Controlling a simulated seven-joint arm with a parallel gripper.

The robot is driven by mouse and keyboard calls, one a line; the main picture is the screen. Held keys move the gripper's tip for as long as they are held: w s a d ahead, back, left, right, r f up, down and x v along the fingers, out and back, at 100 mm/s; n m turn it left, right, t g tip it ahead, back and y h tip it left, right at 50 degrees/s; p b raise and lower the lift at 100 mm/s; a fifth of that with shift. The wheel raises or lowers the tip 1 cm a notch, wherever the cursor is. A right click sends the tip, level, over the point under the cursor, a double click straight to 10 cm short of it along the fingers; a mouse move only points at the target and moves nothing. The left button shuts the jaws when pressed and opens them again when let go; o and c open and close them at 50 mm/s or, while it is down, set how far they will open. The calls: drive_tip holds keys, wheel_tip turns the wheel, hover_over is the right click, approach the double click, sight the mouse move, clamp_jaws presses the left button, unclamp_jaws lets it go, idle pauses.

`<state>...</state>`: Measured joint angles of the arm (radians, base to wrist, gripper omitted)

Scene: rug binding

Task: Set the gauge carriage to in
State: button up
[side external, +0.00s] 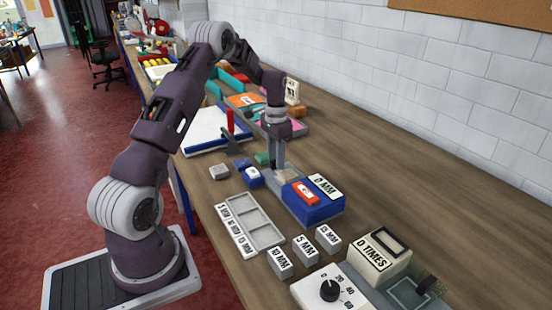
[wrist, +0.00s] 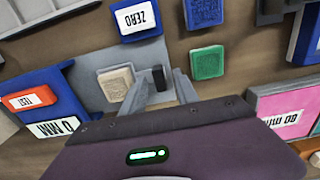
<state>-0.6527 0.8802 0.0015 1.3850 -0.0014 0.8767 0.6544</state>
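The gauge is a blue box (side external: 322,211) with a grey plate (side external: 283,180) at its far end, a red TEST button (side external: 306,193) and a 0 MM display (side external: 324,187). In the wrist view, the TEST button (wrist: 34,98) and the grey plate (wrist: 96,68) show at left. On the plate are a beige textured block (wrist: 116,84) and a small black peg (wrist: 159,77); I cannot tell which belongs to the carriage. My gripper (side external: 280,165) points down over the plate. In the wrist view its fingers (wrist: 162,88) are apart, with the peg showing between them; contact is unclear.
A blue ZERO block (wrist: 136,20), another blue block (wrist: 203,12) and a green block (wrist: 207,62) lie close by. A labelled grey tray (side external: 268,237), several MM blocks (side external: 305,249) and a dial box (side external: 329,290) stand nearer.

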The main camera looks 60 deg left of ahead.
drive_tip(key=shift+f, duration=0.3)
clamp_jaws()
drive_tip(key=shift+r, duration=0.1)
idle(1.1)
